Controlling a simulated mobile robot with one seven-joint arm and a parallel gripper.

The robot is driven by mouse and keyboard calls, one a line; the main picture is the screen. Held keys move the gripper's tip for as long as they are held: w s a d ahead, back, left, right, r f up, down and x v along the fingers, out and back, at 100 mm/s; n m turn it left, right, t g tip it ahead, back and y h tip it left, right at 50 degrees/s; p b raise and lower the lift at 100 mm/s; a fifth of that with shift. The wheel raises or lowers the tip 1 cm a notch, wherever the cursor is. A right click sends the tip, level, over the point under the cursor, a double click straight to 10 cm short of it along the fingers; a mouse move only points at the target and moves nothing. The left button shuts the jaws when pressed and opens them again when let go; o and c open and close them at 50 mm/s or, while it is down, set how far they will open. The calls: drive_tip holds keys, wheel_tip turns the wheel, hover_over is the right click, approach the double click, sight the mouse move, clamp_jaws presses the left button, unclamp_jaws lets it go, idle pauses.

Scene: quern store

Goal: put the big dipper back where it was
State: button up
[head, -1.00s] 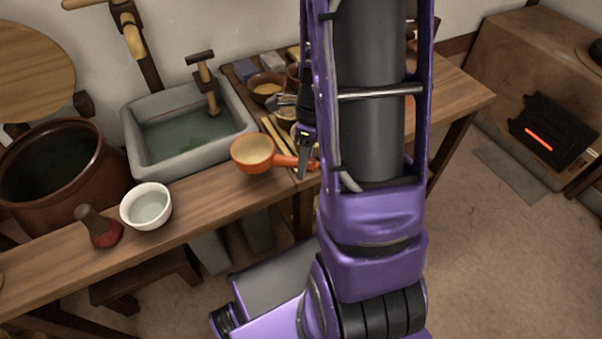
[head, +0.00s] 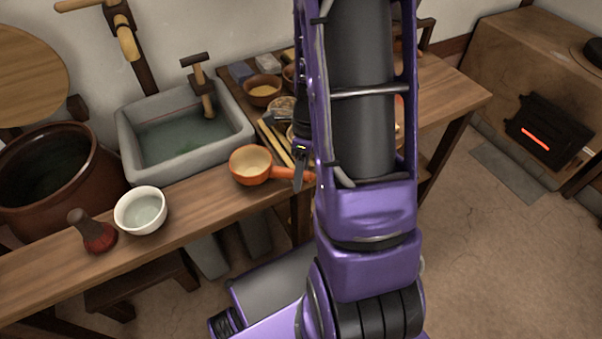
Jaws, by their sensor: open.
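The big dipper, as I take it, is the orange round-bowled one (head: 249,167) with pale contents or a pale inside. It appears to rest on the wooden bench just in front of the stone sink, its handle pointing right. My gripper (head: 299,178) is at the handle, with a dark finger beside it. The fingers are open, though only one shows clearly. My arm hides the handle's far end and part of the bench behind it, so I cannot tell whether the fingers touch the handle.
A white bowl (head: 140,211) and a red-based pestle-like tool (head: 92,232) stand on the bench at left. The stone sink (head: 135,152) holds water. Small bowls, including a brown one (head: 263,92), and yellow sticks (head: 275,142) crowd the area behind my gripper.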

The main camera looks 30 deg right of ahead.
drive_tip(key=p+v, duration=0.3)
drive_tip(key=v, duration=0.9)
drive_tip(key=shift+d, duration=0.1)
